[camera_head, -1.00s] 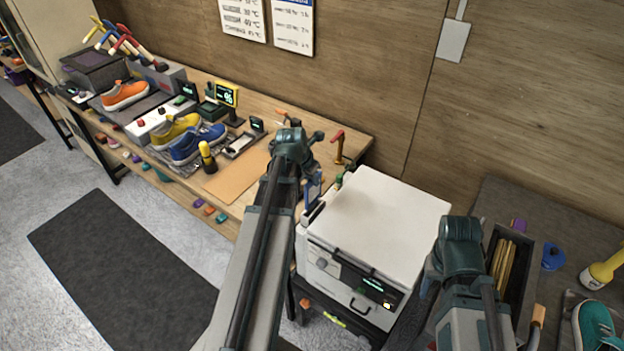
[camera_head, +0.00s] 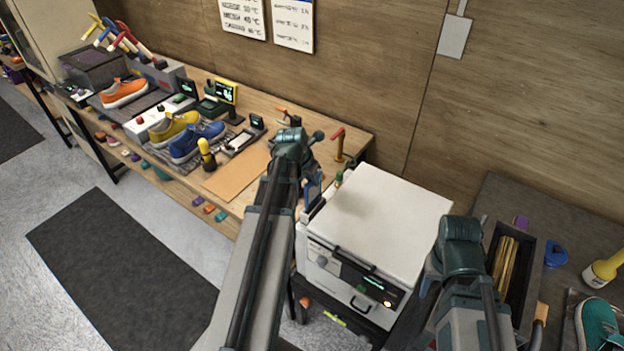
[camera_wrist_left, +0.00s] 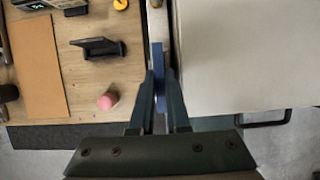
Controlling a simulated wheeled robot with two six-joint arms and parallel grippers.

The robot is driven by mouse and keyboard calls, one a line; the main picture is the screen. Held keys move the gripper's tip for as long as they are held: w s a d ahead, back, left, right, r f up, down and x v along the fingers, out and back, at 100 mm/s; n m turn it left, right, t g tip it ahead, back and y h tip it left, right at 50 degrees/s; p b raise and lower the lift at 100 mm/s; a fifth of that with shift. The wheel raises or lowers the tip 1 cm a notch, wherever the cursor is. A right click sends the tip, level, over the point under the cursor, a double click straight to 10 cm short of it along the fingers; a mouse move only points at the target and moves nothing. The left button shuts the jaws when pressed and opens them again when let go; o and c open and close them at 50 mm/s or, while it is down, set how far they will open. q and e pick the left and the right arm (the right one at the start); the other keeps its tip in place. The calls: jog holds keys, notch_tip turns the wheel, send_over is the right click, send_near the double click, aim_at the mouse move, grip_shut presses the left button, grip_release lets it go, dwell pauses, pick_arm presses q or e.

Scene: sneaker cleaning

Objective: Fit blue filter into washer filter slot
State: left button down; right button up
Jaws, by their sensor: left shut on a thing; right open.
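The blue filter (camera_wrist_left: 158,65) is a thin upright blue piece at the left side of the white washer (camera_head: 385,220). My left gripper (camera_wrist_left: 160,90) is shut on the filter, one finger on each side of it. In the head view the filter (camera_head: 313,188) shows in part beside my left arm, above the washer's left edge. The filter slot is not clearly seen; the filter and fingers cover that narrow strip, and I cannot tell whether the filter is inside it. My right gripper (camera_head: 430,277) is open, mostly hidden by its arm, right of the washer.
The wooden bench (camera_head: 235,182) left of the washer holds sneakers, a small display (camera_head: 226,92) and a brown mat. A pink piece (camera_wrist_left: 108,101) and a dark stand (camera_wrist_left: 98,47) lie near my left gripper. A dark table (camera_head: 500,200) stands at the right.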

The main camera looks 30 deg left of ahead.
aim_at(312, 192)
pick_arm(q)
jog(key=shift+f+b, duration=3.05)
jog(key=shift+f, duration=0.05)
jog(key=c, duration=0.8)
grip_release()
jog(key=shift+r, duration=0.2)
jog(key=p+v, duration=1.2)
jog(key=v, duration=0.1)
jog(key=shift+s+r+p, duration=0.1)
jog(key=shift+r+p, duration=0.1)
jog(key=shift+p, duration=0.2)
